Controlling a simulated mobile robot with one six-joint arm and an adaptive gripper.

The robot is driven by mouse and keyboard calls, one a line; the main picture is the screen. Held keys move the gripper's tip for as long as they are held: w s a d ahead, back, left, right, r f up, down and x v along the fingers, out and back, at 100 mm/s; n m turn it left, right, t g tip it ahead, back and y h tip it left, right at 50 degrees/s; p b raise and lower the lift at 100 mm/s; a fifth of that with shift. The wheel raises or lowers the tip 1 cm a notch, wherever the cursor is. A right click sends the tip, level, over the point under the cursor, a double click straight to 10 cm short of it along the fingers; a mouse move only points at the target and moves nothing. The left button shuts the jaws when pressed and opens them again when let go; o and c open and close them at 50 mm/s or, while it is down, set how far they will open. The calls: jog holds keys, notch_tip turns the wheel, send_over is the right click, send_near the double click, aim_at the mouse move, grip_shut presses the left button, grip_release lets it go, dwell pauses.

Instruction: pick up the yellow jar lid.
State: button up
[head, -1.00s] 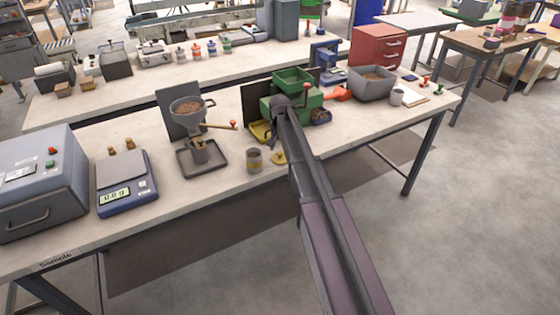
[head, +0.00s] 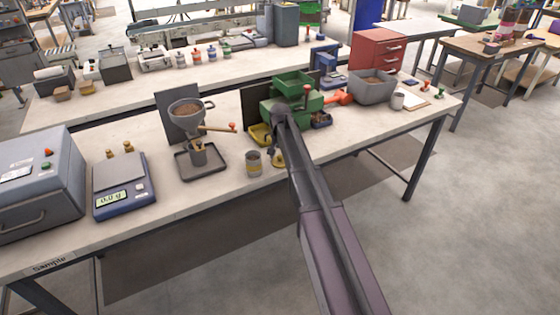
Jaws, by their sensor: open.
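The yellow jar lid (head: 277,163) lies on the bench near its front edge, just right of a small grey jar (head: 253,163) with a yellow band. My gripper (head: 277,151) is open and pointing down at the lid. Its dark fingers hide part of the lid. It is small in this view, and I cannot tell whether the fingers touch the lid or are around it.
A green machine (head: 291,103) and a yellow tray (head: 259,135) stand close behind my gripper. A funnel stand (head: 201,158) is to the left, beyond the jar. A grey bin (head: 372,87) is to the right.

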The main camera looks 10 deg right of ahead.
aim_at(280, 156)
jog(key=c, duration=0.9)
jog(key=shift+c, duration=0.2)
jog(key=shift+r, duration=0.15)
notch_tip(280, 156, up, 4)
jog(key=p, duration=0.4)
jog(key=shift+f, duration=0.2)
jog(key=s+a+r+p, duration=0.1)
jog(key=s+a, duration=0.1)
jog(key=s, duration=1.4)
jog(key=shift+w+a, duration=0.1)
jog(key=w+a+r+p, duration=0.8)
jog(key=w+r+p, duration=0.2)
jog(key=w, duration=0.2)
jog(key=shift+w+a+r, duration=0.15)
